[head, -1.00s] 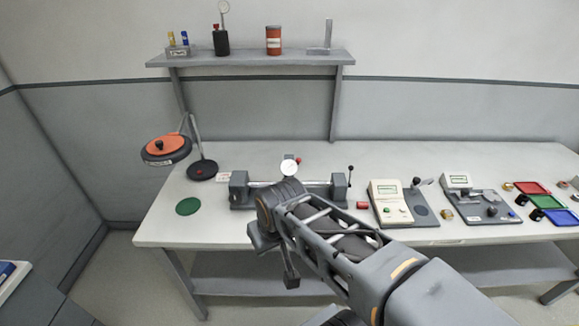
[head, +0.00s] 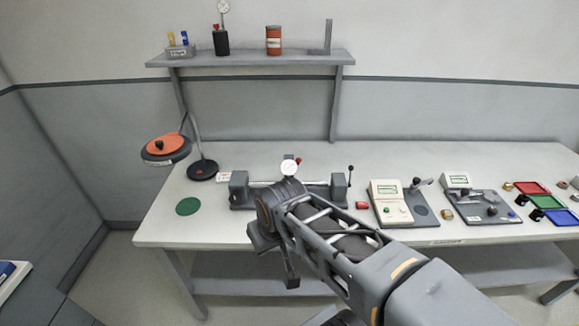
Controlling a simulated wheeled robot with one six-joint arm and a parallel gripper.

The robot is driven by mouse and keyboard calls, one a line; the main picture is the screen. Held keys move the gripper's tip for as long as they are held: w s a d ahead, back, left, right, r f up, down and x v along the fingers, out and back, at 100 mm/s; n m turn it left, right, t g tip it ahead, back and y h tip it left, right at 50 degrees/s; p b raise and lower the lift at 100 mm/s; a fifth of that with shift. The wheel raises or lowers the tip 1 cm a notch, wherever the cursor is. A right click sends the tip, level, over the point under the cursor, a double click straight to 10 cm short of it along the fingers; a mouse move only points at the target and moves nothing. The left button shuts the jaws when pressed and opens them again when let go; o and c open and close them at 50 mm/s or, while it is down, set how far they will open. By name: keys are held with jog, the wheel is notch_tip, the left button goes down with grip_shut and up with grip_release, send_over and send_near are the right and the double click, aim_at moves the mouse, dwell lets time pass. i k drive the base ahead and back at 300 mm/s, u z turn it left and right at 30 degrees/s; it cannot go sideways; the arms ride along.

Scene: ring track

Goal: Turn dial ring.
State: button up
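A dial gauge (head: 289,167) with a round white face stands on a grey bench fixture (head: 239,190) with two end blocks and a rod between them. A small red part shows at the dial's upper right edge. The ring around the face is too small to make out in detail. My arm reaches up from the lower right and covers the middle of the fixture. My gripper (head: 290,275) hangs at the arm's far end, in front of the bench edge and below the dial, apart from it. Its fingers are small and partly hidden, so their opening is unclear.
A lamp with an orange top (head: 166,147) and a green disc (head: 188,206) are at the left. A shelf (head: 250,59) hangs above. The bench between lamp and fixture is partly clear.

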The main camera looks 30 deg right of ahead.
aim_at(291, 171)
jog(key=k, duration=0.55)
jog(key=z, duration=0.7)
jog(key=i, duration=0.95)
jog(key=u, duration=0.7)
